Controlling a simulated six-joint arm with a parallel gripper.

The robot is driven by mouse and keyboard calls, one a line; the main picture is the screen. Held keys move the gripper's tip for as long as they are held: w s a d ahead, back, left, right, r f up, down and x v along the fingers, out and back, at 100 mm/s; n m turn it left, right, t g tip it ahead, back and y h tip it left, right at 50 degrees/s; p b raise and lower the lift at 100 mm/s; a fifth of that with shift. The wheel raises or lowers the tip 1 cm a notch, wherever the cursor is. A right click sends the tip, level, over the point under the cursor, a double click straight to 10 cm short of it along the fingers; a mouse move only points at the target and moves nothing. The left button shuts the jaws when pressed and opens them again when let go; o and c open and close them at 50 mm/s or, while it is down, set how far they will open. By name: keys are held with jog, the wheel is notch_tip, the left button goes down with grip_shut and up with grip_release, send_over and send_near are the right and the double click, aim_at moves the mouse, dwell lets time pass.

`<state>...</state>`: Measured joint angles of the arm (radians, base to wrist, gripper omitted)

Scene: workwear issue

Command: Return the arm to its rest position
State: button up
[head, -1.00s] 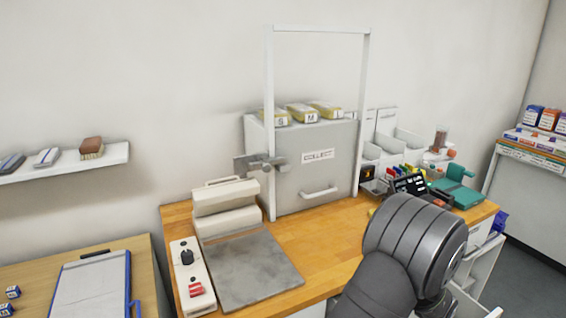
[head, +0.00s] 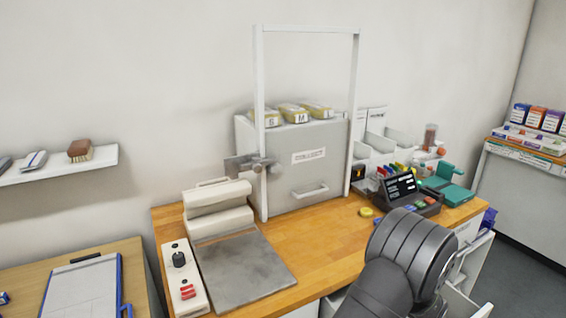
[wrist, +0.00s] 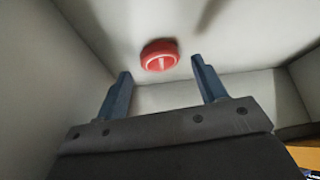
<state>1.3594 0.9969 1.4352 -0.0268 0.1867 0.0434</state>
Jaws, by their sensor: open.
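My gripper (wrist: 162,88) shows in the wrist view with its two blue-grey fingers spread apart and nothing between them. A round red object (wrist: 159,55) is seen past the fingertips on a pale surface; I cannot tell how far off it is. In the head view, part of my dark arm fills the lower right in front of the wooden bench (head: 320,262). My gripper is hidden in the head view.
The bench holds a grey cabinet (head: 298,165) inside a white frame, a press with a grey plate (head: 240,268), a control box (head: 184,275), a dark display terminal (head: 400,187) and a green device (head: 449,184). A clipboard (head: 82,290) lies on the left table. Open drawers (head: 470,275) stand at right.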

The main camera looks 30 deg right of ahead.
jog(key=shift+x, duration=0.85)
notch_tip(320, 180, up, 11)
jog(key=w+d+r, duration=0.4)
jog(key=w+r, duration=0.3)
jog(key=r, duration=0.2)
jog(key=w+d+r, duration=0.3)
jog(key=w+r, duration=0.4)
jog(key=r, duration=0.1)
jog(key=w+f, duration=0.2)
jog(key=w, duration=0.2)
jog(key=w+f, duration=0.5)
jog(key=w, duration=0.2)
jog(key=shift+w+d+f, duration=0.25)
jog(key=shift+w+d, duration=0.1)
jog(key=shift+d, duration=0.05)
jog(key=shift+f, duration=0.45)
